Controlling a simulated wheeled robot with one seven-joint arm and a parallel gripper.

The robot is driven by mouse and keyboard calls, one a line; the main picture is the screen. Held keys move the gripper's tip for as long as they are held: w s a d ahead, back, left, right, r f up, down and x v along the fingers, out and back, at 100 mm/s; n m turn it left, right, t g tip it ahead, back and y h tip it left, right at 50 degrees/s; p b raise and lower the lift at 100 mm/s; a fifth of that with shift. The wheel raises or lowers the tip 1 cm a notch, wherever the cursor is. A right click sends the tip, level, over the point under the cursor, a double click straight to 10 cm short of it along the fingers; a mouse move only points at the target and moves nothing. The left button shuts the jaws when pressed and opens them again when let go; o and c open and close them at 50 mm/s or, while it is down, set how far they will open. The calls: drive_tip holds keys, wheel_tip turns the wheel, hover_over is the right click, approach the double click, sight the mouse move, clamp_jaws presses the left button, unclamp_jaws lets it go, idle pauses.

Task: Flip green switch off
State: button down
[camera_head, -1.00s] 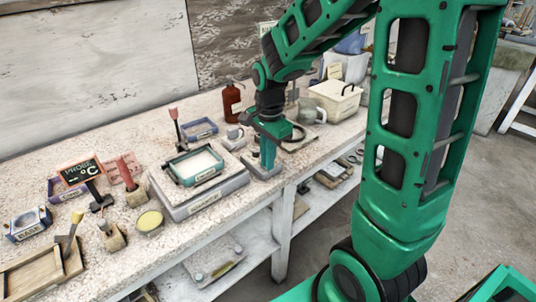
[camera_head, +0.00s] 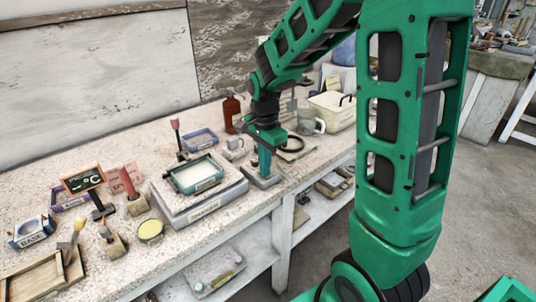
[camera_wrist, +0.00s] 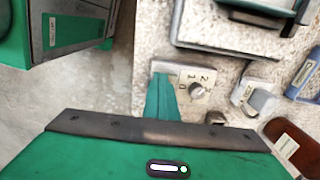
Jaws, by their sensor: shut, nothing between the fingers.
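My gripper (camera_head: 264,170) is shut and empty, pointing down at a small pale plate (camera_head: 266,181) near the bench's front edge. In the wrist view, the green fingers (camera_wrist: 163,80) reach over the plate (camera_wrist: 186,70). A grey round knob (camera_wrist: 197,90) stands on this plate beside the fingers, with the digits 0, 1 and 2 around it. I cannot tell whether the fingers touch the plate or the knob. I cannot make out a green switch apart from my own green fingers; part of the plate is hidden behind them.
A grey box with a green-rimmed tray (camera_head: 196,173) stands left of the plate. A small grey device (camera_wrist: 256,98) and a brown-red bottle (camera_head: 232,113) are behind it. Several handled tools stand farther left. The bench's front edge (camera_head: 240,206) is close.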

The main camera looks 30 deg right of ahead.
drive_tip(key=shift+w+d+r, duration=0.1)
drive_tip(key=shift+d+r, duration=0.05)
drive_tip(key=shift+w+r, duration=0.85)
drive_tip(key=shift+w, duration=0.05)
wheel_tip(320, 180, up, 12)
drive_tip(key=s, duration=0.3)
drive_tip(key=s+d+f+n, duration=0.2)
drive_tip(key=s+d+n, duration=0.1)
drive_tip(key=s, duration=0.4)
drive_tip(key=s+d+f+n, duration=0.3)
drive_tip(key=s, duration=0.4)
drive_tip(key=s+d+f+n, duration=0.3)
drive_tip(key=s, duration=0.5)
drive_tip(key=shift+d, duration=0.35)
